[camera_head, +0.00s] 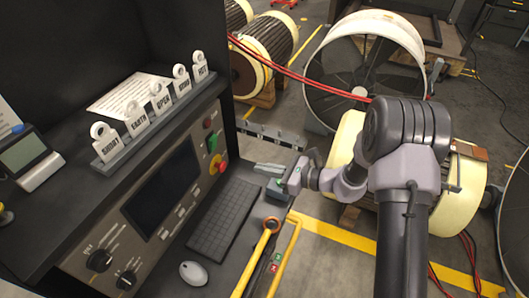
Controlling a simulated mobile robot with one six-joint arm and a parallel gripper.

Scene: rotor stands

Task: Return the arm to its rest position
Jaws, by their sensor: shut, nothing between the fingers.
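My arm reaches up from the bottom right and bends left over the right edge of the console desk. My gripper (271,178) is at its end, pointing left, to the right of the keyboard (224,217). Its fingers look shut with nothing visible between them. They are small in this view, and whether they touch anything below cannot be told.
The console (165,190) with screen, knobs and buttons fills the left. A mouse (193,273) lies on the desk. Labelled tags (137,118) stand in a rack above. Yellow-handled tools (262,255) are at the desk's right edge. Rotors (262,50) and a large ring (322,100) stand behind.

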